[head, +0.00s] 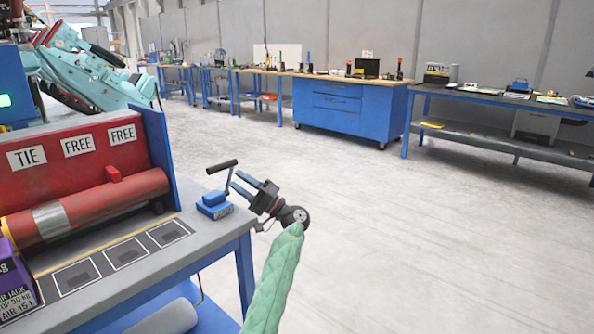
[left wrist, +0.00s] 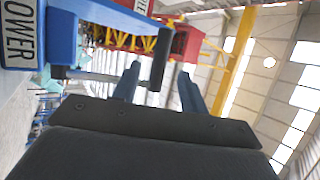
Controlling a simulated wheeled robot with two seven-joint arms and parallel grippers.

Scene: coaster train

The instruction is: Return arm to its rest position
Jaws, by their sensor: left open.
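My left gripper (head: 238,182), black with blue fingers, is just right of a small blue lever unit at the table's right corner. It also shows in the left wrist view (left wrist: 158,84), its two fingers spread apart. The lever's black handle (head: 222,166) stands on a thin rod above the blue base (head: 214,206). In the left wrist view the handle (left wrist: 155,58) appears between the fingertips or just beyond them; I cannot tell if it touches them. My left arm wears a green quilted sleeve. My right gripper is not in view.
The blue-edged table (head: 200,247) carries a red machine (head: 85,150) with a red cylinder, labels TIE and FREE, and marked floor squares. A purple jack box (head: 14,285) is at the left edge. The concrete floor (head: 430,240) right of the table is clear. Workbenches (head: 350,105) line the wall.

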